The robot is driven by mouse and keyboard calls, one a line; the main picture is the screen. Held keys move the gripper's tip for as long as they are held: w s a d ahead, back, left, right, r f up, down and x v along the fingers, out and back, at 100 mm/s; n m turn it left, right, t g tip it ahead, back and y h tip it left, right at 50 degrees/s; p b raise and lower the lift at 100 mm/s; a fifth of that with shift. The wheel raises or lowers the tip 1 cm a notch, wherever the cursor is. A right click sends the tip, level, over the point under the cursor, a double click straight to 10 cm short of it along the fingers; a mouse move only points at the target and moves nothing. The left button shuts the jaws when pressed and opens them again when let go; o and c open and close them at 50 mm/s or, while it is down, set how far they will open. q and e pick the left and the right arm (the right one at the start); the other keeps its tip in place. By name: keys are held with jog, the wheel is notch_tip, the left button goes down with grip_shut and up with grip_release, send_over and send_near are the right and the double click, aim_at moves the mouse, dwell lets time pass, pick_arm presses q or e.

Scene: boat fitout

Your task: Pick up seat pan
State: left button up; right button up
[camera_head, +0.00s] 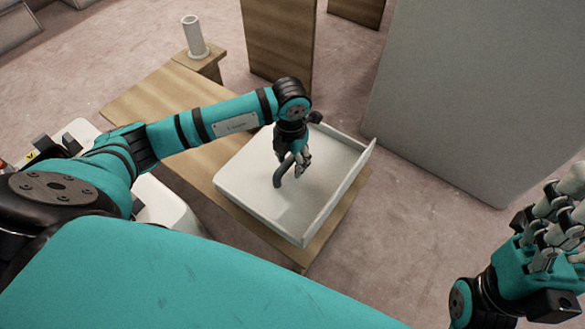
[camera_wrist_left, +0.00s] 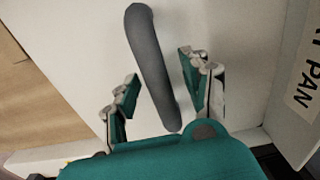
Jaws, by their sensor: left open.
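The seat pan (camera_head: 245,188) is a white, shallow panel with a raised wall along its right side. It lies on a wooden bench top. A dark grey curved handle (camera_head: 278,178) stands up from its middle. My left gripper (camera_head: 292,168) is over the pan at the handle, partly covering it. In the left wrist view the gripper (camera_wrist_left: 160,92) is open, with the grey handle (camera_wrist_left: 150,60) between its fingers and a gap on each side. The pan's white surface (camera_wrist_left: 70,50) fills most of that view. My right gripper (camera_head: 550,225) is at the right edge, away from the pan.
The wooden bench top (camera_head: 135,100) extends to the upper left of the pan. A white cylinder (camera_head: 194,37) stands on a small wooden block at the back. A wooden panel (camera_head: 278,40) and a large grey panel (camera_head: 480,90) stand behind. Carpeted floor (camera_head: 415,215) is clear at right.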

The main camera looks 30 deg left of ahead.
pick_arm(q)
grip_shut()
dwell(0.3)
dwell(0.3)
jog(key=shift+w+r, duration=0.1)
